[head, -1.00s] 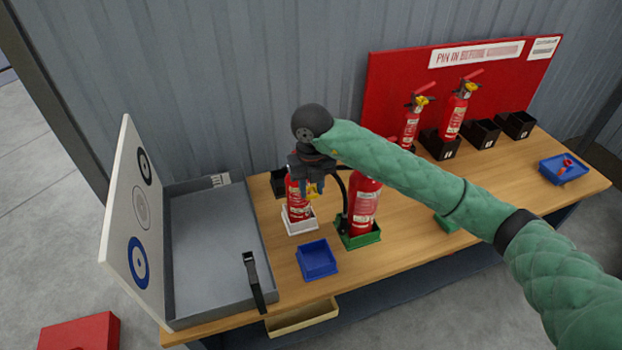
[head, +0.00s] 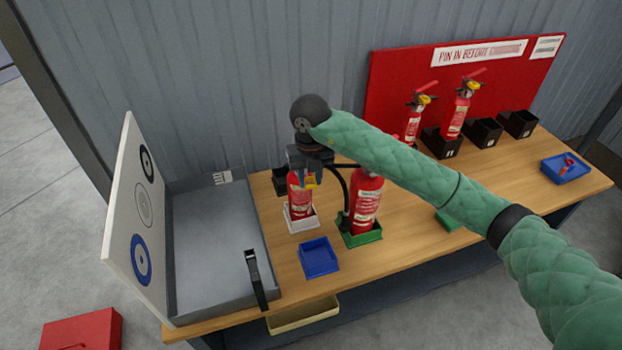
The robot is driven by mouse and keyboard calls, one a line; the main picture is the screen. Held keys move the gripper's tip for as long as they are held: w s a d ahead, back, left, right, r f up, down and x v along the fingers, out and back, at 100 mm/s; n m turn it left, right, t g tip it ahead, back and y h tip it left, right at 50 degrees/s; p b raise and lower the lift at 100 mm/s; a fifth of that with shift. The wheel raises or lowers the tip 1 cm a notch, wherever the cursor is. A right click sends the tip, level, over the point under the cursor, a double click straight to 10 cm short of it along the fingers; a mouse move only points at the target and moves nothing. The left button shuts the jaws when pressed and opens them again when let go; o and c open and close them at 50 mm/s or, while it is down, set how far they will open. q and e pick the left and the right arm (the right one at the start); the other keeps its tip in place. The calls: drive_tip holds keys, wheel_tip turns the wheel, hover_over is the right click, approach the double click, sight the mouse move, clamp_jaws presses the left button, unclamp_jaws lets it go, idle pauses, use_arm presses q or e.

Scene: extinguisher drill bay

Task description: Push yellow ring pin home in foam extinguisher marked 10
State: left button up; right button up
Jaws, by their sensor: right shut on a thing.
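A small red extinguisher (head: 300,204) stands upright in a white holder (head: 301,223) at the middle of the bench. Its top is hidden by my right gripper (head: 307,179), which is shut on the yellow ring pin (head: 312,182) at the head of this extinguisher. How deep the pin sits is hidden by the fingers. A bigger red extinguisher (head: 367,208) with a black hose stands in a green holder (head: 361,239) just to the right. I cannot read a 10 on either one. My left gripper is not in view.
A blue tray (head: 319,258) is in front, and a grey open case (head: 210,250) lies to the left. Two extinguishers (head: 455,117) and black holders (head: 483,132) stand at the back right by a red board (head: 395,75). A blue tray (head: 565,168) sits far right.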

drive_tip(key=shift+w+a, duration=0.15)
drive_tip(key=shift+w, duration=0.45)
drive_tip(key=shift+w+a, duration=0.15)
drive_tip(key=shift+w, duration=0.45)
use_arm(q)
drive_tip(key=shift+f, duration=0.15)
use_arm(e)
drive_tip(key=shift+w, duration=0.2)
drive_tip(key=shift+w+a+b, duration=0.15)
drive_tip(key=shift+w+b, duration=0.15)
drive_tip(key=shift+w, duration=0.15)
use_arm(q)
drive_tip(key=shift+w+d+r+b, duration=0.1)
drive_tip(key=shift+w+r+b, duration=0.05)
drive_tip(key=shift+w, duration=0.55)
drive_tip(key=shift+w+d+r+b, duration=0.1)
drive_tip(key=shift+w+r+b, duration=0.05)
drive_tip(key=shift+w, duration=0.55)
use_arm(e)
drive_tip(key=shift+w+a, duration=0.1)
drive_tip(key=shift+w, duration=0.4)
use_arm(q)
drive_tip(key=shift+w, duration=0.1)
